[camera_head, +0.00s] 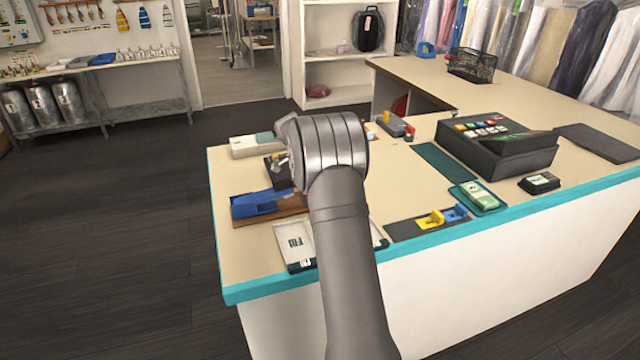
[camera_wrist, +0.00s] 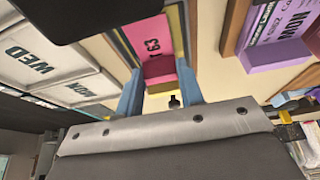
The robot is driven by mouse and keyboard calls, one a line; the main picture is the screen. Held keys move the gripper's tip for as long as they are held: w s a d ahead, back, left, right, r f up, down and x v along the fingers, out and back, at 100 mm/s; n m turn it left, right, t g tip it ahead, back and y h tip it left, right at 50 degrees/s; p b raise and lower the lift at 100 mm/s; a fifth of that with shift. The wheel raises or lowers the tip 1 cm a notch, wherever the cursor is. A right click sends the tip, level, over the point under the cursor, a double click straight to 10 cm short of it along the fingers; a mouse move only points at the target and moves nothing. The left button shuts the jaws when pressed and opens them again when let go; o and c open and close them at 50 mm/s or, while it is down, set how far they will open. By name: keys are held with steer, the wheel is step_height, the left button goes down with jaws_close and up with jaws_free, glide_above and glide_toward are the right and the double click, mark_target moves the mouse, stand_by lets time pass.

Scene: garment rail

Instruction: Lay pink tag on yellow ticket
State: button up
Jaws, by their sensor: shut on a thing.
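In the wrist view, my gripper (camera_wrist: 160,76) is shut on the dark pink grip block of the pink tag. The flat pink tag (camera_wrist: 147,38), printed with dark characters that include "63", extends beyond the fingers. A yellow edge (camera_wrist: 177,32), likely the yellow ticket, shows along the tag's right side, with a dark border beyond it. The tag covers most of what lies under it. I cannot tell whether they touch. In the head view, my arm hides the gripper, the tag and the ticket.
A white tray (camera_head: 283,243) marked with day names lies at the counter's near left; it also shows in the wrist view (camera_wrist: 62,82). A purple labelled block (camera_wrist: 268,58) is at right there. A blue holder (camera_head: 262,203) and a black register (camera_head: 497,147) stand on the counter.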

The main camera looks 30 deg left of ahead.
steer(key=o, duration=1.5)
steer(key=shift+r, duration=0.1)
steer(key=shift+r, duration=2.45)
steer(key=shift+r, duration=2.5)
steer(key=shift+f, duration=2.95)
